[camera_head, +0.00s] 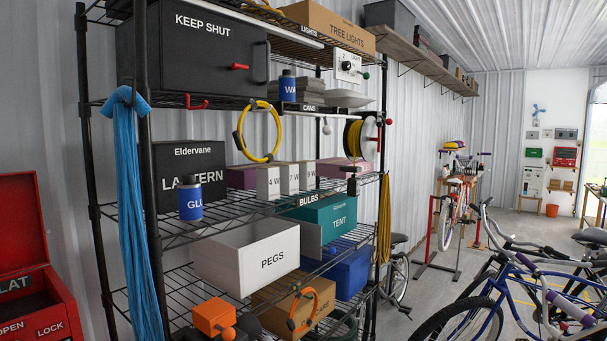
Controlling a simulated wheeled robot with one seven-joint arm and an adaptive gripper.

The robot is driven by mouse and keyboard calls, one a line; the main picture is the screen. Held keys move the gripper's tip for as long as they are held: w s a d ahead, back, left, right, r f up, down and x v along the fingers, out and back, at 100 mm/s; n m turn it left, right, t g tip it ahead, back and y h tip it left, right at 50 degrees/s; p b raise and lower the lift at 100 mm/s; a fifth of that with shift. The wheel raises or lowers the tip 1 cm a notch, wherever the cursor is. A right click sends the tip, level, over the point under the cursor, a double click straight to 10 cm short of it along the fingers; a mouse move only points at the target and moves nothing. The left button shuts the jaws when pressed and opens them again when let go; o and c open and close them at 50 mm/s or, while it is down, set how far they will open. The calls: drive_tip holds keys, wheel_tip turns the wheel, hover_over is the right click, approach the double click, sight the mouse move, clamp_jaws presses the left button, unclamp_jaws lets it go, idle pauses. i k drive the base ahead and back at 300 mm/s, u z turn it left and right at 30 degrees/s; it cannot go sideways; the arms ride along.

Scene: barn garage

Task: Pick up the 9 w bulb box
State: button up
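Three small pale boxes stand side by side on the middle wire shelf, behind the BULBS label (308,199). The left bulb box (268,183) seems to read 4 W, and the middle bulb box (289,179) seems to read 7 W. The right bulb box (307,176) has a label too small to read for certain; I cannot confirm which is the 9 W one. My gripper is not in view.
A LANTERN box (188,165) and blue GLUE can (190,199) stand left of the bulb boxes. A yellow ring (259,131) hangs above them. A PEGS bin (247,255) and TENT box (330,217) sit below. Bicycles (480,300) stand at right.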

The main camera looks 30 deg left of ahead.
sight(306, 168)
drive_tip(key=u, duration=0.6)
drive_tip(key=i, duration=0.9)
drive_tip(key=u, duration=0.8)
